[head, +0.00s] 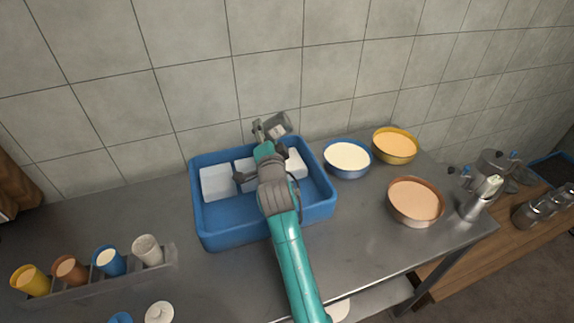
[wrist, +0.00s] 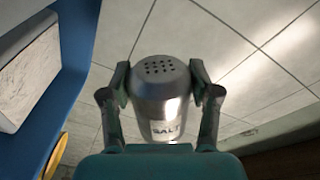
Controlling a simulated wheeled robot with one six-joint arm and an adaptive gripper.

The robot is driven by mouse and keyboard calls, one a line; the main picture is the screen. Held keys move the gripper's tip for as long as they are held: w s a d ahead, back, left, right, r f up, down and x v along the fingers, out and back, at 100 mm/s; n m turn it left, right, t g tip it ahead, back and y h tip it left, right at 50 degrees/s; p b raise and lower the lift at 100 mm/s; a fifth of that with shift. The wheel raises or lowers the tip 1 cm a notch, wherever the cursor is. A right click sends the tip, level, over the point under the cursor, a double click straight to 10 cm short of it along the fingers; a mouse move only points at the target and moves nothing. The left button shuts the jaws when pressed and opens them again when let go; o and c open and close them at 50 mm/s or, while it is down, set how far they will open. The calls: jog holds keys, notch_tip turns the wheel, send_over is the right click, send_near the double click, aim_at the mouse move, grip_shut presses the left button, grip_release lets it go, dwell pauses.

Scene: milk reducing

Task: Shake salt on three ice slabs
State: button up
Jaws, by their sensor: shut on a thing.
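My gripper (head: 268,130) is shut on a grey metal salt shaker (head: 279,124), held near the back rim of the blue tray (head: 225,237) in the picture. In the wrist view the shaker (wrist: 160,95) sits between both fingers, its holed top and SALT label showing. The shaker looks tilted. Three white ice slabs lie in a row in the tray: left (head: 216,183), middle (head: 244,168) and right (head: 296,163). My arm partly hides the middle and right slabs. One slab (wrist: 28,78) shows at the wrist view's left edge. Falling salt cannot be made out.
Right of the tray stand a blue bowl (head: 347,158), a yellow bowl (head: 395,146) and a brown bowl (head: 415,201). A rack (head: 100,285) of several cups is front left. A tiled wall rises behind.

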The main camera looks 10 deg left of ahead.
jog(key=shift+s+a, duration=0.4)
jog(key=shift+a, duration=0.25)
jog(key=shift+s+a, duration=0.4)
jog(key=shift+a, duration=0.2)
jog(key=shift+r, duration=0.1)
dwell(1.7)
jog(key=shift+a, duration=0.1)
jog(key=s+a, duration=0.5)
jog(key=a, duration=0.4)
jog(key=shift+s, duration=0.4)
dwell(1.7)
dwell(0.3)
